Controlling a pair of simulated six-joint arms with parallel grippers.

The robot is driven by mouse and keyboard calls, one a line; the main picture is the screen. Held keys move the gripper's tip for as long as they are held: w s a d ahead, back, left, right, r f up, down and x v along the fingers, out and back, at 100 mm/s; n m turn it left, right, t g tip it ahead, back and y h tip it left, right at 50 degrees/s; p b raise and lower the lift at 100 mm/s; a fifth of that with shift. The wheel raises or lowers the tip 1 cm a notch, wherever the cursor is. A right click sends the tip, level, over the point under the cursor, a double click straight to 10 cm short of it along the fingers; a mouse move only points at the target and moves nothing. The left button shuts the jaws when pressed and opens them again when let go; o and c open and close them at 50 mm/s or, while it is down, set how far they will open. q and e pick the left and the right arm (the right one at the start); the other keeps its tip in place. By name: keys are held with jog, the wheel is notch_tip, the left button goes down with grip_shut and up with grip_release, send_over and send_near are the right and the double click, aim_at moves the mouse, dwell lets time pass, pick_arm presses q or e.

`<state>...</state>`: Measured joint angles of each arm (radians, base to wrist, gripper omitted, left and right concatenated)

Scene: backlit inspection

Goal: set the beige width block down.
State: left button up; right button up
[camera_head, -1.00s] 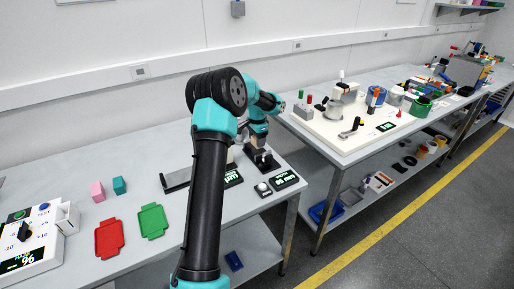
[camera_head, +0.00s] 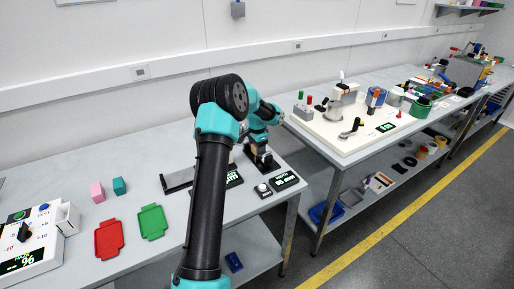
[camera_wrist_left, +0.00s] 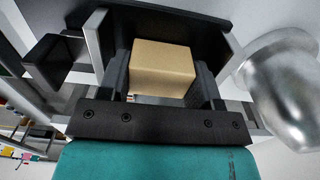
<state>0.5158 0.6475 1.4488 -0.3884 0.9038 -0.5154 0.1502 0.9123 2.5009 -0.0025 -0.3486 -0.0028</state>
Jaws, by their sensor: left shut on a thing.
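The beige width block (camera_wrist_left: 162,68) sits between the two dark fingers of my left gripper (camera_wrist_left: 162,88) in the left wrist view. The gripper is shut on it. A black plate (camera_wrist_left: 185,18) lies just beyond the block; I cannot tell whether they touch. In the head view my left gripper (camera_head: 258,148) is low over the dark gauge (camera_head: 265,161) near the table's right end. My arm hides part of this area, and I cannot make out the block clearly there. My right gripper is not in view.
A black display (camera_head: 285,181) and a silver knob (camera_head: 263,188) sit in front of the gauge. A red tray (camera_head: 109,239), green tray (camera_head: 152,222), pink block (camera_head: 97,192) and teal block (camera_head: 119,186) lie at left. A rounded metal part (camera_wrist_left: 285,80) is close at right in the wrist view.

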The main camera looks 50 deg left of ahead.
pick_arm(q)
jog(key=o, duration=0.7)
jog(key=shift+f, duration=0.1)
notch_tip(320, 180, up, 12)
jog(key=shift+r, duration=0.2)
dwell(0.4)
